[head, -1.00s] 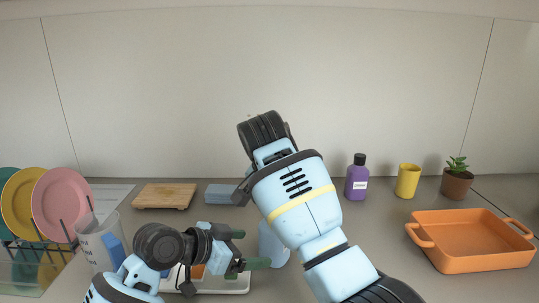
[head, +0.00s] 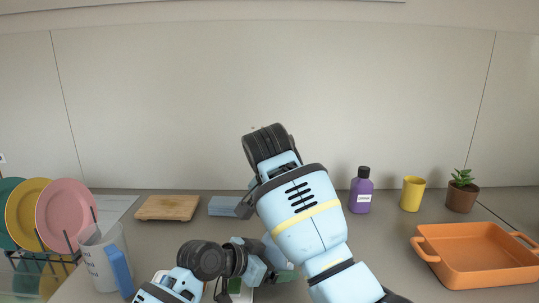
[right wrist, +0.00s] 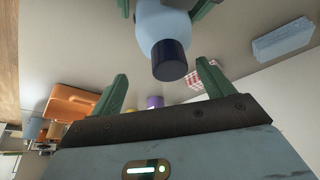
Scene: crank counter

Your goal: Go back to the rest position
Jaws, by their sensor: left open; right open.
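My left gripper (head: 263,279) is low in the middle of the head view, partly cut by the bottom edge and overlapped by my right arm. Its green fingers are apart. In the right wrist view, a light blue bottle-like thing (right wrist: 162,25) with a dark cap stands near two green finger parts at the top edge; I cannot tell whether they touch it. My right gripper (right wrist: 165,88) is open, with nothing seen between its fingers. My right forearm fills the middle of the head view, and its gripper is hidden there.
A cutting board (head: 168,208) and blue block (head: 224,206) lie at the back. A clear jug (head: 103,262) and plate rack (head: 50,255) stand left. A purple bottle (head: 361,192), yellow cup (head: 412,194), potted plant (head: 461,191) and orange tray (head: 478,255) are right.

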